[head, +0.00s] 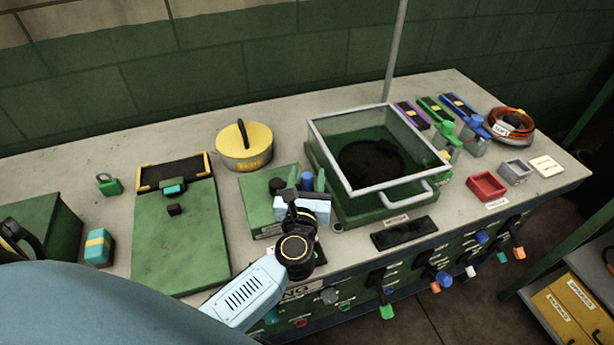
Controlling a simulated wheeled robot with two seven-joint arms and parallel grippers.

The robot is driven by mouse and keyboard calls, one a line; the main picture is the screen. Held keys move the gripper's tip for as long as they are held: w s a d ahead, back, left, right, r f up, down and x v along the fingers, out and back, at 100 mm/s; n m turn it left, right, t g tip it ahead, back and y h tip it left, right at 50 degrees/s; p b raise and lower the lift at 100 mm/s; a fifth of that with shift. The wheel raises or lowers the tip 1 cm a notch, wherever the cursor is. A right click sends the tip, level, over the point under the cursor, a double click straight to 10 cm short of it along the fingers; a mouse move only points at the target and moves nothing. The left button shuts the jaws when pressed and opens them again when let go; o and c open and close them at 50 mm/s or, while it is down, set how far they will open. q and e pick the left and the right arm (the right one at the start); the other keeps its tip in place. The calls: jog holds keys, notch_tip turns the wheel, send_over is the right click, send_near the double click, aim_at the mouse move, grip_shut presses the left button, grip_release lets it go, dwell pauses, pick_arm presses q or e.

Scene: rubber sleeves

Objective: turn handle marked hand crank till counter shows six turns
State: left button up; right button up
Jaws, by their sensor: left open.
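My left gripper (304,191) is open at the right end of a low green box (258,208) near the front of the bench. The wrist and pale blue gripper body cover part of that box. A blue cylinder (307,180) and a black round knob (277,186) show close to the fingers. I cannot tell whether the fingers touch anything. No handle can be read as marked hand crank, and no counter can be read. My right gripper is not in view.
A glass-walled green bin (318,150) stands right of the gripper. A yellow-lidded pot (245,160) sits behind the box, and a green board (180,245) lies left. A red tray (486,187) is at right. Several coloured knobs line the bench front.

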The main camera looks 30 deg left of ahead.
pick_arm(q)
jog(key=shift+c, duration=0.4)
grip_shut()
